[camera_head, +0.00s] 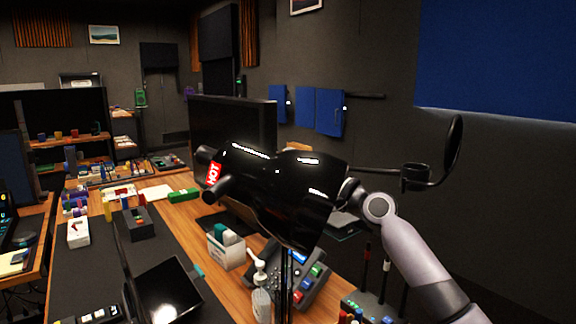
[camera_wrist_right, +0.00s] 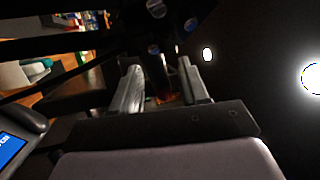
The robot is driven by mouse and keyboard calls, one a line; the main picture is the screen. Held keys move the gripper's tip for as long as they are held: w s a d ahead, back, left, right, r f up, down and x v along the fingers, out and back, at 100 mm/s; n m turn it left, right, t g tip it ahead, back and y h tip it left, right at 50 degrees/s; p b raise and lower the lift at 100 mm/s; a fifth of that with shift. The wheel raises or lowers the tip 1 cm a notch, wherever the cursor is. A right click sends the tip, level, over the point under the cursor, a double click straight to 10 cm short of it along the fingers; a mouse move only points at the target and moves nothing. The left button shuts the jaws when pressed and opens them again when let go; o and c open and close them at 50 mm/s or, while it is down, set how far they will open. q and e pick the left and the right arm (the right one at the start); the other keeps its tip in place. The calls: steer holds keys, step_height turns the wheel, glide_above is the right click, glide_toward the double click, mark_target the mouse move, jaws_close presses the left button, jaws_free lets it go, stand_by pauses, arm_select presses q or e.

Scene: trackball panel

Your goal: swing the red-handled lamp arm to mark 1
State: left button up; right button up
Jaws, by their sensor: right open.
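A glossy black lamp head with a red HOT label (camera_head: 213,173) is in the middle of the head view, above the desk. My right gripper comes in from the right, and its black body overlaps the lamp head in the picture; its fingertips are hidden there. In the right wrist view my right gripper (camera_wrist_right: 160,82) is open, with its two grey fingers apart. A dark bar with a dim reddish-orange patch (camera_wrist_right: 163,96) shows between the fingers; I cannot tell whether it is the red handle or whether it touches them. Mark 1 is not discernible. My left gripper is out of view.
A monitor (camera_head: 235,125) stands behind the lamp. A desk phone (camera_head: 290,275), a pump bottle (camera_head: 261,298) and a white box (camera_head: 226,250) are below it. A dark arm with a round filter (camera_head: 454,148) is at the right. A black screen (camera_head: 168,290) is at the lower left.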

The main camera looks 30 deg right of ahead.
steer(key=b+v, duration=0.1)
steer(key=v, duration=0.4)
steer(key=shift+s+d, duration=0.1)
steer(key=shift+s, duration=0.05)
steer(key=shift+f, duration=0.1)
stand_by(0.3)
